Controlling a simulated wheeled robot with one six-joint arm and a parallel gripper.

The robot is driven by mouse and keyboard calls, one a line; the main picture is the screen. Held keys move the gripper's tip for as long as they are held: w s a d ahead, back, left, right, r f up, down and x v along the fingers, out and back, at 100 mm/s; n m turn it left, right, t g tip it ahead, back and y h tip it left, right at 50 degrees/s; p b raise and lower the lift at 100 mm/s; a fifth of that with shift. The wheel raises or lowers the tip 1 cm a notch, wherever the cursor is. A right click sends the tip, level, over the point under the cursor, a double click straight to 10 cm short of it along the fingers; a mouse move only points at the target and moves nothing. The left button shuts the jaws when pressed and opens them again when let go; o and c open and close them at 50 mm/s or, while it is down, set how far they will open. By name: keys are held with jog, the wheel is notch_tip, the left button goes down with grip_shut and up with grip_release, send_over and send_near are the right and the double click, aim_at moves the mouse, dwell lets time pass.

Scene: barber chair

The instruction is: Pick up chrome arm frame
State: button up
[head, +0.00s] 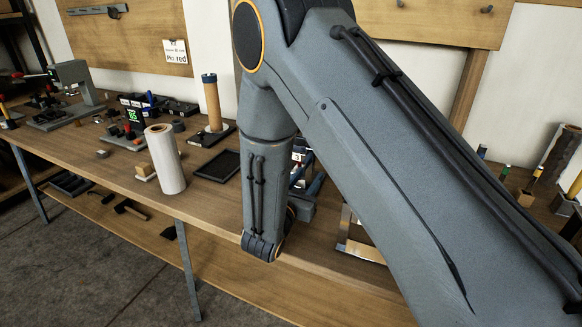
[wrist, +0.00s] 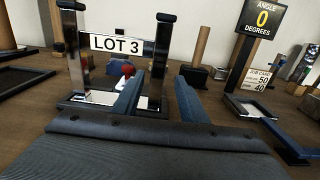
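A shiny, dark-reflecting frame (wrist: 155,62) with two uprights on a flat base stands ahead of my gripper in the wrist view. It carries a LOT 3 label. A second shiny frame (wrist: 243,105) lies low to the right, and a bright metal frame shows right of my arm in the head view (head: 352,240). I cannot tell for sure which is the chrome arm frame. My gripper (wrist: 160,82) is open, with two blue-grey fingers. The right upright shows between the fingers; contact is not visible. My arm hides much of this area in the head view.
A sign reading ANGLE 0 DEGREES (wrist: 262,20) stands at the right. A white roll (head: 166,160), a dark tray (head: 217,166) and a wooden post (head: 212,102) stand left of my arm on the bench (head: 110,170). The front edge left of my gripper is mostly clear.

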jog(key=shift+a+p+x, duration=0.15)
jog(key=shift+p+x, duration=0.3)
jog(key=shift+x, duration=1.3)
jog(key=shift+a+p+x, duration=0.1)
jog(key=shift+p+x, duration=0.35)
jog(key=shift+x, duration=1.3)
jog(key=shift+r, duration=0.1)
jog(key=shift+w, duration=0.1)
grip_shut()
